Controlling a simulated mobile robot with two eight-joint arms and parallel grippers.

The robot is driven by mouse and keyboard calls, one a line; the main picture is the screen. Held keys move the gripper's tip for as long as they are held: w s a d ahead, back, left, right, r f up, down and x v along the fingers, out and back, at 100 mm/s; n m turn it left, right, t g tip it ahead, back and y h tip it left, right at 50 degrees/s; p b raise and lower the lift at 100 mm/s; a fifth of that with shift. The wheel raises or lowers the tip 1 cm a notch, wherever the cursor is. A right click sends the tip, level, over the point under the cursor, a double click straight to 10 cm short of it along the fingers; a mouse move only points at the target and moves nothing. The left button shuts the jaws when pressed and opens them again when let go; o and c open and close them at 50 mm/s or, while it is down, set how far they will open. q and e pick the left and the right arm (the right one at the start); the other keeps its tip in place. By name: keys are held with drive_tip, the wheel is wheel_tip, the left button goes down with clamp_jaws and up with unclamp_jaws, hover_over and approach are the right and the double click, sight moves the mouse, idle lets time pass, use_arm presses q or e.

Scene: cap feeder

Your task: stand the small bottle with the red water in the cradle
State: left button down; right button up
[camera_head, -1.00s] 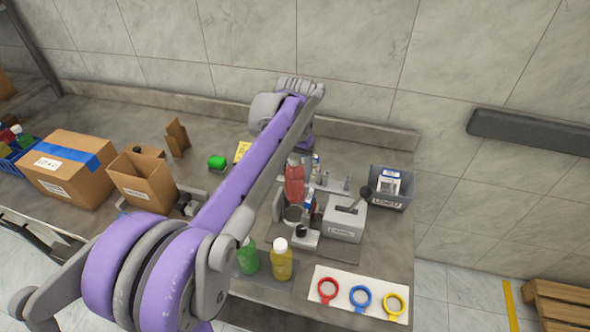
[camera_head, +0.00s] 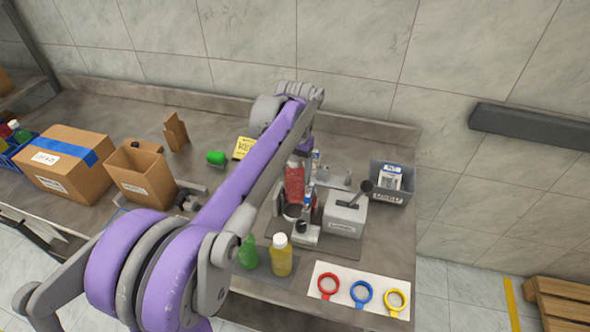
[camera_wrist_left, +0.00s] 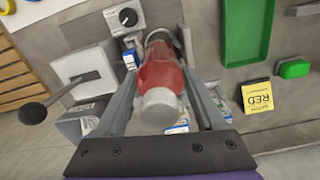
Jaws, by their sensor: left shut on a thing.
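The small bottle with the red water (camera_head: 294,184) is upright at the cradle (camera_head: 292,211), beyond my purple left arm in the head view. Its lower end is at the cradle's opening; I cannot tell whether it rests on the bottom. In the left wrist view the bottle (camera_wrist_left: 160,70) shows from its pale cap end. My left gripper (camera_wrist_left: 163,82) is shut on it, one finger on each side. The cradle's grey rim (camera_wrist_left: 178,36) shows just past the bottle. My right gripper is out of view.
A grey box with a lever (camera_head: 344,216) stands close right of the cradle. Green (camera_head: 248,253) and yellow (camera_head: 281,256) bottles stand in front. Red, blue and yellow rings (camera_head: 361,293) lie on a white sheet. A grey bin (camera_head: 391,183) stands behind right.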

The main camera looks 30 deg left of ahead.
sight(295, 157)
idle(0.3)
use_arm(q)
drive_tip(key=shift+f+b, duration=0.8)
drive_tip(key=shift+f, duration=0.85)
drive_tip(key=shift+r, duration=0.2)
unclamp_jaws()
drive_tip(key=shift+c, duration=1.3)
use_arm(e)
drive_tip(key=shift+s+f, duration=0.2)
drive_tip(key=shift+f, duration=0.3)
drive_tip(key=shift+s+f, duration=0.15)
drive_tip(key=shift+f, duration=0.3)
use_arm(q)
drive_tip(key=shift+r+p, duration=1.1)
drive_tip(key=shift+r, duration=0.75)
wheel_tip(295, 157, up, 8)
drive_tip(key=p, duration=0.3)
drive_tip(key=shift+w+f, duration=0.1)
drive_tip(key=shift+f, duration=0.25)
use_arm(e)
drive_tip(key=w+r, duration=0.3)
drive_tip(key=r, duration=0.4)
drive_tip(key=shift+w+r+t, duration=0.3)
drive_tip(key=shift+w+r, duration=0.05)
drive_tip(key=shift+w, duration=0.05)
